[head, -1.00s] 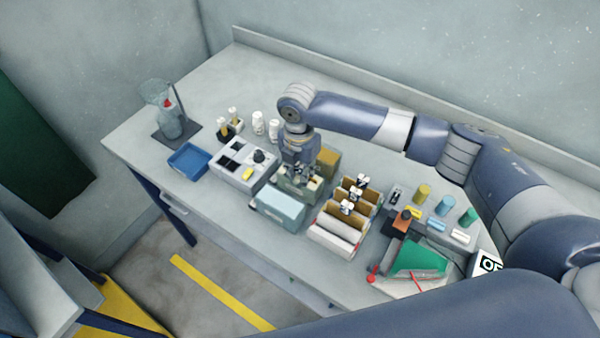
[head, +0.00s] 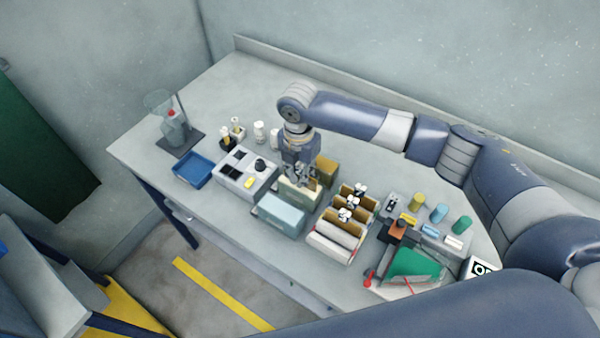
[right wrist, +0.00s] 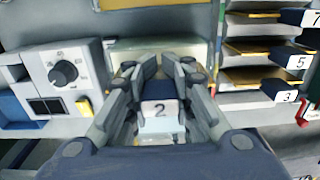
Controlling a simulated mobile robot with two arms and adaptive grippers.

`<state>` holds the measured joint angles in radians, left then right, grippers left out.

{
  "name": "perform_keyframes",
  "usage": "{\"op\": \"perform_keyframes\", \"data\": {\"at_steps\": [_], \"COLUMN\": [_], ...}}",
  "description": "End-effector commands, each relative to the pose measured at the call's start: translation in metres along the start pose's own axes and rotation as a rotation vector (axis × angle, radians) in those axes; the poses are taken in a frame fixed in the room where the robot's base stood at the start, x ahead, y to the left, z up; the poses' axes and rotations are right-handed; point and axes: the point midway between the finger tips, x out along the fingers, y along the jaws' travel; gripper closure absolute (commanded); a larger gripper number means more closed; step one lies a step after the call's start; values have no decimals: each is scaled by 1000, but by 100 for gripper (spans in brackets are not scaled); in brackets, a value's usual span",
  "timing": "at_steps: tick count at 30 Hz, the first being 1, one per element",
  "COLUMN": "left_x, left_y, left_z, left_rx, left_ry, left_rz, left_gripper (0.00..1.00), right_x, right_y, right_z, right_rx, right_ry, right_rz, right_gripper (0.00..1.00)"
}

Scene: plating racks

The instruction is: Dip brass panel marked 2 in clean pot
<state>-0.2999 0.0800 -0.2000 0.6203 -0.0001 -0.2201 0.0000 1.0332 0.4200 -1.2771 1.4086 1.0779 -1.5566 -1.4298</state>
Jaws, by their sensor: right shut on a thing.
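My right gripper (head: 299,178) is shut on the dark tag marked 2 (right wrist: 160,108), which shows between its fingers in the right wrist view. The brass panel below the tag is hidden by the fingers. The gripper is over the pale green middle pot (head: 297,194), whose rim also shows in the right wrist view (right wrist: 130,45). I cannot tell whether the panel is inside it. A light blue pot (head: 279,216) stands in front and an ochre pot (head: 327,168) behind. No pot label is readable. My left gripper is not in view.
A rack (head: 318,248) with other tagged panels stands right of the pots; tags 7, 5 and 3 (right wrist: 290,96) show. A grey control box (head: 262,184) with a dial stands left, beside a blue tray (head: 190,170). A glass vessel (head: 174,128) stands at the far left.

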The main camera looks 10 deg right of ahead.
Motion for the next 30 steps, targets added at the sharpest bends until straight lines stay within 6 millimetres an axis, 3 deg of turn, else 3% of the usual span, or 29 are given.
{"op": "perform_keyframes", "data": {"at_steps": [19,30], "left_x": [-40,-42], "left_y": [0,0], "left_z": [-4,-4], "left_rx": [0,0], "left_ry": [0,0], "left_rz": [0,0], "left_gripper": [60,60], "right_x": [-42,-45], "right_y": [0,0], "right_z": [0,0], "right_rx": [0,0], "right_ry": [0,0], "right_rz": [0,0], "right_gripper": [100,100]}}
